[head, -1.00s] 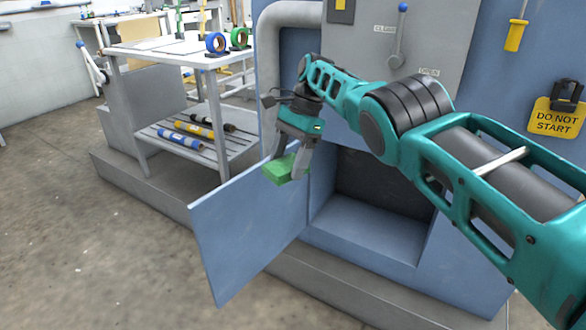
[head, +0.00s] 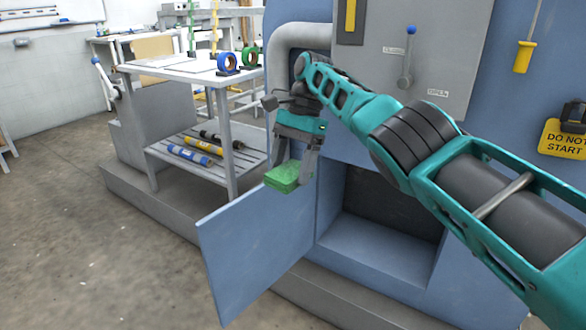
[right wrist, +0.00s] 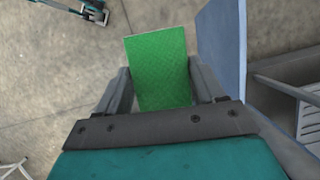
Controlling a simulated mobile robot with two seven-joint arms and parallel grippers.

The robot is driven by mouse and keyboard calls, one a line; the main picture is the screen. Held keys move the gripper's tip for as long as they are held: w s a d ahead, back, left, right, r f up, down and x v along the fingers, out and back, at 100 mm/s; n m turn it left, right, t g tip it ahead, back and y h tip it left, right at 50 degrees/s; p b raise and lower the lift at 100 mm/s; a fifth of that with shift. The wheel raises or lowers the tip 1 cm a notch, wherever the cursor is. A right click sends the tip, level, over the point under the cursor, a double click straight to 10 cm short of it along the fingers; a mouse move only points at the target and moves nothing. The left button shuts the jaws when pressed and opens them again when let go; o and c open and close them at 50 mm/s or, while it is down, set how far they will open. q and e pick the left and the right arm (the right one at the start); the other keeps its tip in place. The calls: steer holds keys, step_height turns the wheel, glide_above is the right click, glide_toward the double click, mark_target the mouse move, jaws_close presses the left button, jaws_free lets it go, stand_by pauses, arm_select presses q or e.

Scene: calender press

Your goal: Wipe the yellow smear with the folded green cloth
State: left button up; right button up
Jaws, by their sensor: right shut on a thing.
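The folded green cloth (head: 284,177) is held by my right gripper (head: 292,165) above the top edge of the open blue door. In the right wrist view the cloth (right wrist: 160,75) sits between the two grey fingers, with floor below it. My right gripper is shut on the cloth. I see no yellow smear in either view. My left gripper does not show in the head view.
The blue door (head: 255,250) stands swung open from the machine's lower opening (head: 385,215). A white table (head: 185,66) with tape rolls stands at the left, with several rolls on its lower shelf. A yellow "DO NOT START" tag (head: 565,138) hangs at the right. Floor at the lower left is clear.

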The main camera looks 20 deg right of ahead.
mark_target(279, 177)
steer(key=shift+s+a+r+n+g, duration=0.15)
steer(key=shift+s+a+r+n, duration=0.1)
steer(key=shift+a+r+n, duration=0.15)
steer(key=shift+s+a+r+n+g, duration=0.15)
steer(key=shift+s+a+r+n, duration=0.1)
steer(key=shift+r+n, duration=0.2)
steer(key=shift+s+a+r+n, duration=0.1)
steer(key=shift+a+n, duration=0.25)
steer(key=shift+a, duration=0.05)
steer(key=shift+a, duration=0.1)
steer(key=shift+s+n+h, duration=0.15)
steer(key=shift+n+h, duration=0.15)
steer(key=shift+n, duration=0.1)
